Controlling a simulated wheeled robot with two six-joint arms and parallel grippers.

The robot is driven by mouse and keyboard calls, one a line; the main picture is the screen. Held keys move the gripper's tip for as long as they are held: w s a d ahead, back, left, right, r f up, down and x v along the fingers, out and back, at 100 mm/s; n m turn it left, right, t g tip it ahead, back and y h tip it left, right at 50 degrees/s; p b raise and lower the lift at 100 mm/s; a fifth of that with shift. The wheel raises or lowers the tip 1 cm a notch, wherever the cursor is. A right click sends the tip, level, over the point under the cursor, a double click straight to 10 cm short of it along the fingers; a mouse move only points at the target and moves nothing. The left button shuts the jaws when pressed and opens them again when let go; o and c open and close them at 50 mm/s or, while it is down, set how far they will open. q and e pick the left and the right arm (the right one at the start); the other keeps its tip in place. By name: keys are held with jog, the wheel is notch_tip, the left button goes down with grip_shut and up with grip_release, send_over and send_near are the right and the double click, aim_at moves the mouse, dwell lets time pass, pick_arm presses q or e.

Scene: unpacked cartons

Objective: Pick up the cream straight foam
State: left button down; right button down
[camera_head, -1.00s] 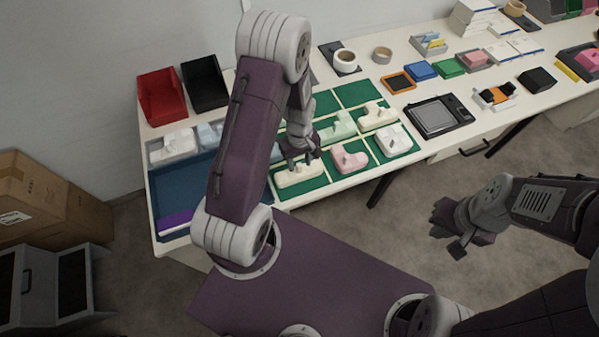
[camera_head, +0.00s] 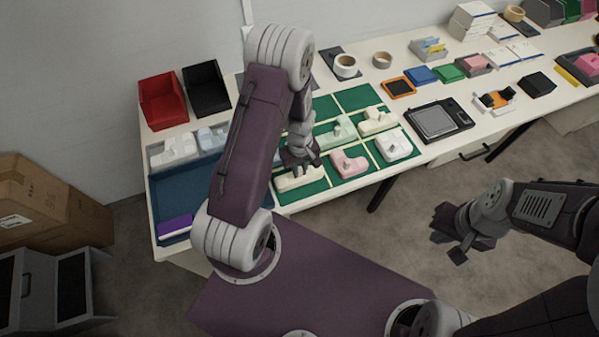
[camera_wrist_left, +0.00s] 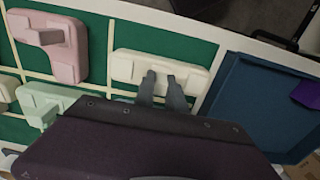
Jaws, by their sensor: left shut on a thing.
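The cream straight foam (camera_head: 299,181) is a long pale bar with a small raised knob. It lies in the front-left cell of the green divided tray (camera_head: 362,97). In the left wrist view the bar (camera_wrist_left: 195,79) lies crosswise beyond my fingers. My left gripper (camera_head: 302,167) is above the bar, and its two fingers (camera_wrist_left: 161,82) are shut on the bar's knob. I cannot tell whether the bar is clear of the tray floor. My right gripper (camera_head: 449,246) is open and empty, over the floor in front of the table.
Pink (camera_head: 349,164), white (camera_head: 394,146), green (camera_head: 338,131) and another cream foam (camera_head: 377,121) lie in nearby cells. A blue tray (camera_head: 170,192) with a purple piece is at left. Red (camera_head: 163,100) and black (camera_head: 206,86) bins stand behind.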

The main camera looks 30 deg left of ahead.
pick_arm(q)
jog(key=r, duration=0.2)
jog(key=d+r, duration=0.1)
jog(key=r, duration=0.1)
jog(key=shift+r, duration=0.1)
jog(key=s+d+r, duration=0.2)
jog(key=d+r, duration=0.4)
jog(key=d, duration=0.4)
jog(key=shift+s+d+r+b, duration=0.15)
jog(key=shift+d+r+b, duration=0.1)
jog(key=shift+b, duration=0.15)
jog(key=shift+f, duration=0.1)
